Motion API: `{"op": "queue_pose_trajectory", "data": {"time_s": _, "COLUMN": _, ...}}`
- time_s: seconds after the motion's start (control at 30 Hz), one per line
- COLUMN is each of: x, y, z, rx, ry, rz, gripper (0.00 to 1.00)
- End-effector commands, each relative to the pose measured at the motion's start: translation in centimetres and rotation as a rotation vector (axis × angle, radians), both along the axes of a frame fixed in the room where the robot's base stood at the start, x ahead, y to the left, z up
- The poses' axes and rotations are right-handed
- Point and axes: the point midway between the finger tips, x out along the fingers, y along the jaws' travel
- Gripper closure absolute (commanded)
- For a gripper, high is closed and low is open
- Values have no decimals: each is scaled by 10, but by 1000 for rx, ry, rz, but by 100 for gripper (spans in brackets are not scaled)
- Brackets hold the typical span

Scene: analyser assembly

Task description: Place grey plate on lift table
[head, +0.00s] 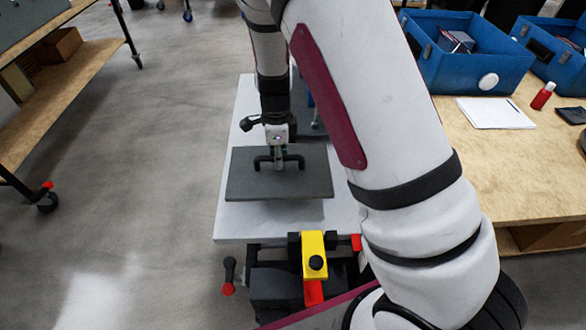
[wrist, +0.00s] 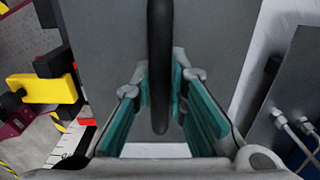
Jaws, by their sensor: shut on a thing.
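The grey plate (head: 245,187) is a flat dark rectangle with a black handle (head: 299,159) on top. In the head view it is level over the white top of the lift table (head: 229,224). A shadow shows beneath its front edge, so it seems slightly above the surface; contact cannot be told for certain. My gripper (head: 279,163) points down and is shut on the handle. In the wrist view my gripper's teal fingers (wrist: 160,92) lie either side of the dark handle bar (wrist: 159,30), with the plate (wrist: 215,45) behind. My arm hides the table's right side.
A yellow part with a black knob (head: 314,250) stands at the lift table's near end. A wooden bench (head: 500,180) with blue bins (head: 465,70) is at right. A wooden shelf cart (head: 70,75) is at left. Open floor (head: 150,150) lies between cart and lift table.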

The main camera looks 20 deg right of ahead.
Motion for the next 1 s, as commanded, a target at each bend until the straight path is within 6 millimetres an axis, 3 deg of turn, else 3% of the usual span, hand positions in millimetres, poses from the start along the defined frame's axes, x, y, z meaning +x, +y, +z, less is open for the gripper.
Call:
{"op": "queue_pose_trajectory", "data": {"time_s": 0.2, "x": 1, "y": -1, "z": -33, "rx": 0, "ry": -1, "rz": -1, "gripper": 100}}
{"op": "queue_pose_trajectory", "data": {"time_s": 0.47, "x": 1, "y": -1, "z": -46, "rx": 0, "ry": -2, "rz": 1, "gripper": 100}}
{"op": "queue_pose_trajectory", "data": {"time_s": 0.73, "x": 1, "y": -1, "z": -76, "rx": -1, "ry": -2, "rz": 1, "gripper": 100}}
{"op": "queue_pose_trajectory", "data": {"time_s": 1.0, "x": 1, "y": -1, "z": -79, "rx": 0, "ry": -3, "rz": 2, "gripper": 100}}
